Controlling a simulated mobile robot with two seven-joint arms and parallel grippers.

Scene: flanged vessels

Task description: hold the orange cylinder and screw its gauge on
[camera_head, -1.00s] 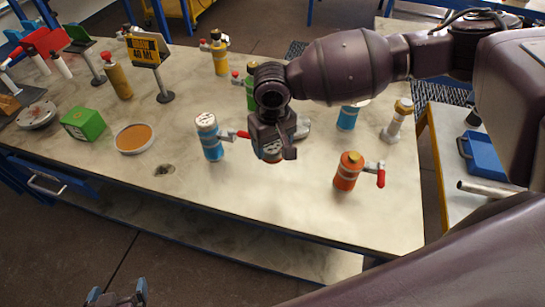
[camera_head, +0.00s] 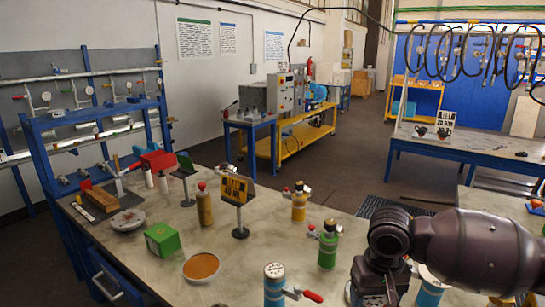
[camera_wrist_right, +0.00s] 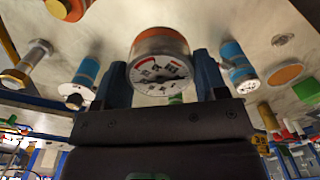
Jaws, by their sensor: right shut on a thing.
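The gauge (camera_wrist_right: 160,68) is a round white dial with red and black marks and a metal rim. My right gripper (camera_wrist_right: 160,58) is shut on it, with a blue finger on each side. In the head view the right gripper's body (camera_head: 376,285) shows at the bottom edge, and its fingertips and the gauge are cut off. An orange cylinder (camera_wrist_right: 70,8) shows only in part at the top left of the right wrist view, apart from the gauge. The head view does not show it. My left gripper is not in view.
Blue cylinders (camera_head: 274,286) (camera_wrist_right: 237,65) stand around the held gauge. A green cylinder (camera_head: 328,248), a yellow cylinder (camera_head: 299,205), a yellow sign (camera_head: 237,192), a green box (camera_head: 162,239) and an orange-filled dish (camera_head: 201,267) stand on the table.

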